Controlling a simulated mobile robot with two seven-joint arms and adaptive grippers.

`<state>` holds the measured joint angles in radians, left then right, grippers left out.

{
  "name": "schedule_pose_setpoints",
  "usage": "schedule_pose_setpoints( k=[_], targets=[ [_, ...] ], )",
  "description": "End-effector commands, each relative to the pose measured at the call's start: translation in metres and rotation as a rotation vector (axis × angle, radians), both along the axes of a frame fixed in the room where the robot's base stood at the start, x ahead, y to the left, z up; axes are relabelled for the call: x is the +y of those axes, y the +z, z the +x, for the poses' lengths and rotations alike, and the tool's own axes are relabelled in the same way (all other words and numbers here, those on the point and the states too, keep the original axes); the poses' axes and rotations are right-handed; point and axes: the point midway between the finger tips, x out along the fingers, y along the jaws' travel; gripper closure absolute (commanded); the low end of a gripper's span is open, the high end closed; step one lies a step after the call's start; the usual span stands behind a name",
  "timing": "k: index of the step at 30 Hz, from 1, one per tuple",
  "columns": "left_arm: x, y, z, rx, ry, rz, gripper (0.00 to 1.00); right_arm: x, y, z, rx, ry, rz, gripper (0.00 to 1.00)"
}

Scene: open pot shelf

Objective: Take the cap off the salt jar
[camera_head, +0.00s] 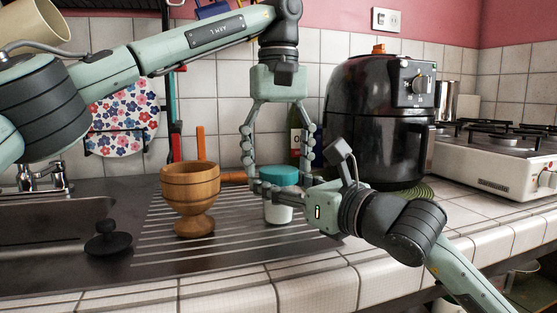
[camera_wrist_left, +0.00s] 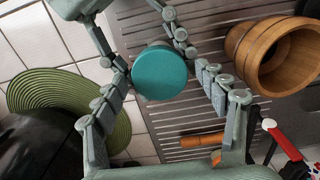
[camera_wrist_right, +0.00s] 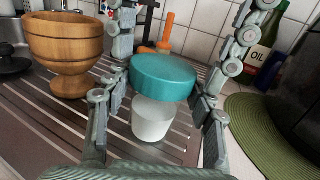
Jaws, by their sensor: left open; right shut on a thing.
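The salt jar (camera_head: 278,212) is a small white jar standing upright on the ribbed drainboard. Its teal cap (camera_head: 279,176) is on top, and shows from above in the left wrist view (camera_wrist_left: 160,72). In the right wrist view the cap (camera_wrist_right: 163,76) sits over the white body (camera_wrist_right: 152,120). My right gripper (camera_head: 262,192) comes in low from the right and is shut on the salt jar, with fingers on both sides. My left gripper (camera_head: 278,172) points down from above, open, with its fingers spread on either side of the cap, apart from it.
A wooden mortar (camera_head: 192,195) stands left of the jar, with a black sink plug (camera_head: 108,240) beyond it. A black air fryer (camera_head: 378,120) and a green round mat (camera_wrist_right: 270,135) are at right. An oil bottle (camera_wrist_right: 262,42) stands behind.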

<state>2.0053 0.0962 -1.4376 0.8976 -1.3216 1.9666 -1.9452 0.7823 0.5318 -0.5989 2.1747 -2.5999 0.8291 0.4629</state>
Motion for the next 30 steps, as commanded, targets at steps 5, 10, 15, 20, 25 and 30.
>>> schedule_pose_setpoints(
  k=[5, 10, 15, 20, 25, 30],
  targets=[
    [-0.0001, 0.0002, 0.0000, 0.000, 0.000, 0.000, 0.39, 0.0000, -0.0003, 0.0000, 0.001, 0.000, -0.001, 1.00],
    [-0.0002, 0.0003, 0.0000, 0.000, 0.000, 0.000, 0.60, -0.0001, -0.0003, 0.0001, 0.001, 0.000, -0.001, 1.00],
    [-0.0001, 0.0003, 0.0000, 0.000, 0.000, 0.000, 0.79, -0.0001, -0.0002, 0.0001, 0.000, 0.000, 0.000, 1.00],
    [-0.0002, 0.0003, 0.0001, 0.000, 0.086, 0.000, 0.78, -0.0002, -0.0002, 0.0001, 0.000, -0.001, 0.000, 1.00],
    [0.0001, 0.0005, 0.0002, 0.000, 0.356, 0.000, 0.78, -0.0003, -0.0003, 0.0003, 0.000, -0.001, -0.001, 1.00],
    [0.0002, 0.0006, 0.0003, 0.000, 0.350, 0.000, 0.79, -0.0003, -0.0003, 0.0003, 0.001, -0.001, -0.001, 1.00]
  ],
)
